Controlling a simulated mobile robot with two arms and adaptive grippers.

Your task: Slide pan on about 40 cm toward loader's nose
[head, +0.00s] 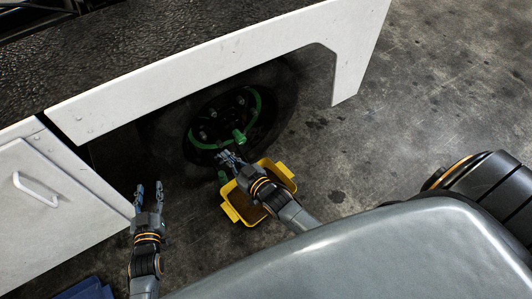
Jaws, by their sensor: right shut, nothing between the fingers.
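The yellow pan (229,212), with a handle tab at each end and a dark brownish inside, sits on the floor just below the loader's wheel (284,92). My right gripper (230,158) is shut with nothing in its fingers. It is over the pan's upper left side, and its wrist and forearm hide part of the pan. I cannot tell whether it touches the pan. My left gripper (149,187) is open and empty, left of the pan and apart from it. The loader's white side panel (215,62) spans the top.
A green ring and fitting (238,135) show on the wheel. A white cabinet door (45,200) with a handle is at the left. A blue object (85,290) lies at the lower left. Stained concrete floor (400,110) is clear to the right of the pan.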

